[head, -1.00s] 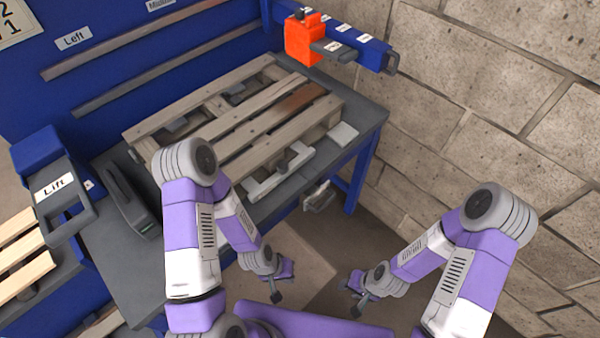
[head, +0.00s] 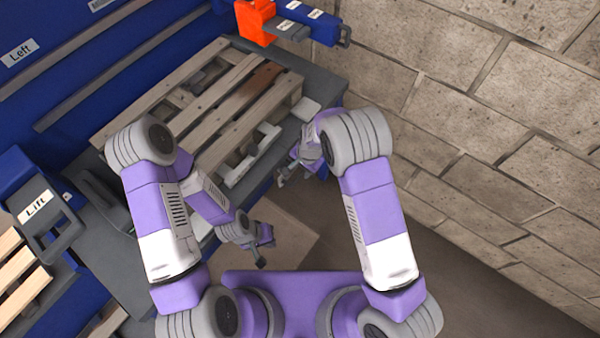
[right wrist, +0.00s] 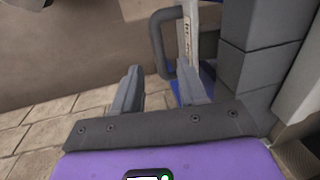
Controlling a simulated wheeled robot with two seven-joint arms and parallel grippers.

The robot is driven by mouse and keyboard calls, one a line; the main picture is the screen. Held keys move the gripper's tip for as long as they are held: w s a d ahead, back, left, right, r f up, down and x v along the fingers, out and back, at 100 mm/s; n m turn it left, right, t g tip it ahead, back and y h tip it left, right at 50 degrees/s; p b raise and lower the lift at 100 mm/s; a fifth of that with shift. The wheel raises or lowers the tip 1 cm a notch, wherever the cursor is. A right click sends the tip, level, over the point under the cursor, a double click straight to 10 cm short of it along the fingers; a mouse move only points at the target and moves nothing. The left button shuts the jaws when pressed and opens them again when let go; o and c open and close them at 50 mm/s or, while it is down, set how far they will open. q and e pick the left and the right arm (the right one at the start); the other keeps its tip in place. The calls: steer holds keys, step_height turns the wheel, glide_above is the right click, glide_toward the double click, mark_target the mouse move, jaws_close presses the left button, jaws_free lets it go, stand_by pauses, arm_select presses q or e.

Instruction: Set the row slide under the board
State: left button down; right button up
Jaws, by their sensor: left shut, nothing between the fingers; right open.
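My right gripper (head: 281,180) is open and empty at the table's front right edge. In the right wrist view its fingers (right wrist: 160,92) point toward a grey handle (right wrist: 160,48) with a white labelled strip beside it. My left gripper (head: 261,265) is shut and empty, low in front of the table.
The grey table (head: 320,88) carries the pallet and a white bracket (head: 250,165) at its front. A blue Lift unit with a dark handle (head: 62,208) stands at the left. A block wall (head: 480,100) closes the right side. The floor in front is open.

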mark_target(299, 175)
steer(key=shift+w+a+f+b, duration=0.15)
steer(key=shift+a+f+b, duration=0.05)
steer(key=shift+f, duration=0.9)
steer(key=shift+w+a+f+b, duration=0.1)
steer(key=shift+a+f+b, duration=0.05)
steer(key=shift+f, duration=0.95)
steer(key=shift+c, duration=0.3)
jaws_close()
